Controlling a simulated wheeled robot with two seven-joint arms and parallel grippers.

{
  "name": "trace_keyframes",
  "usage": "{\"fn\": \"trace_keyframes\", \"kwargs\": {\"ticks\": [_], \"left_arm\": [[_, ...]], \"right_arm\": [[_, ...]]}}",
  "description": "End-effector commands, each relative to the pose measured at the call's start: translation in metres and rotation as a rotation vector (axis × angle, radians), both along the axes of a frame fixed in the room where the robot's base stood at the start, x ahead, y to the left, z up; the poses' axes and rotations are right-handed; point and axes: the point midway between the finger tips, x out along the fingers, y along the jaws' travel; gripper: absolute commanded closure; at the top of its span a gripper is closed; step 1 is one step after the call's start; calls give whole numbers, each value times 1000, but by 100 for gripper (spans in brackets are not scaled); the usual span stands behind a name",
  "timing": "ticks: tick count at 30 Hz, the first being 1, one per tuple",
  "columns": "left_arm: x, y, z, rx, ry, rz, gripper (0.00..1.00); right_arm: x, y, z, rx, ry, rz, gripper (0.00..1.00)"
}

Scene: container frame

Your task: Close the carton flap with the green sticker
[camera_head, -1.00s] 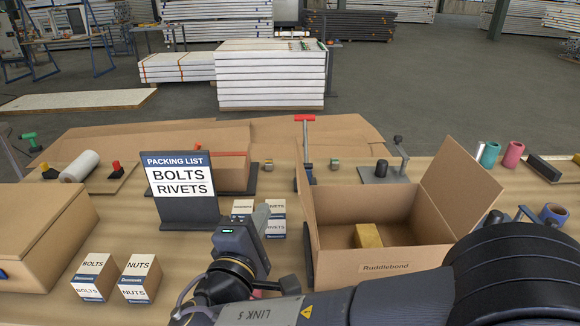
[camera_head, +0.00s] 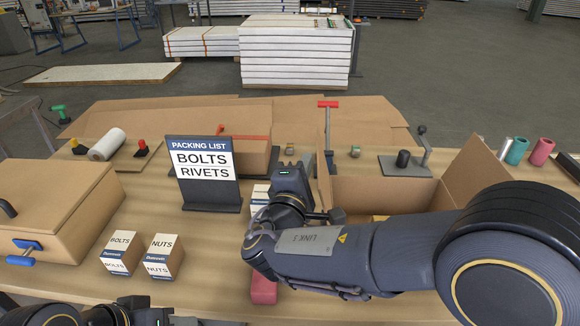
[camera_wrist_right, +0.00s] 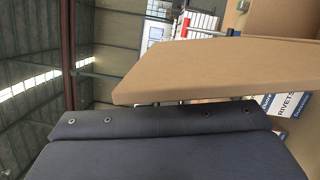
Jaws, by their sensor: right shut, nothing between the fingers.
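The brown carton (camera_head: 375,188) stands at the right of the table, partly hidden behind my right arm. Its left flap (camera_head: 323,172) stands up, seen nearly edge-on, and its right flap (camera_head: 476,172) slants outward. No green sticker shows on any visible face. My right gripper (camera_head: 292,178) is shut and empty, just left of the left flap; contact cannot be told. In the right wrist view a brown cardboard panel (camera_wrist_right: 220,72), apparently this flap, lies beyond the dark gripper body. My left gripper (camera_head: 135,312) shows only partly at the bottom edge, its fingers hidden.
A packing list sign (camera_head: 203,172) stands left of my right gripper. Bolts (camera_head: 122,252) and nuts (camera_head: 163,256) boxes stand at front left, beside a closed brown box (camera_head: 50,215). A metal stand (camera_head: 408,165) is behind the carton. A red-handled tool (camera_head: 328,130) stands behind the left flap.

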Motion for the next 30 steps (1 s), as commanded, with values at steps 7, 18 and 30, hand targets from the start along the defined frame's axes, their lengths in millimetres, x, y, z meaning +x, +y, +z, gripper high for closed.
{"fn": "trace_keyframes", "kwargs": {"ticks": [7,18,30], "left_arm": [[0,0,2,0,0,0,64],[0,0,-4,0,0,0,64],[0,0,-33,0,0,0,64]], "right_arm": [[0,-6,1,-1,0,1,100],[0,-7,1,18,0,0,100],[0,-15,4,140,-3,1,100]]}}
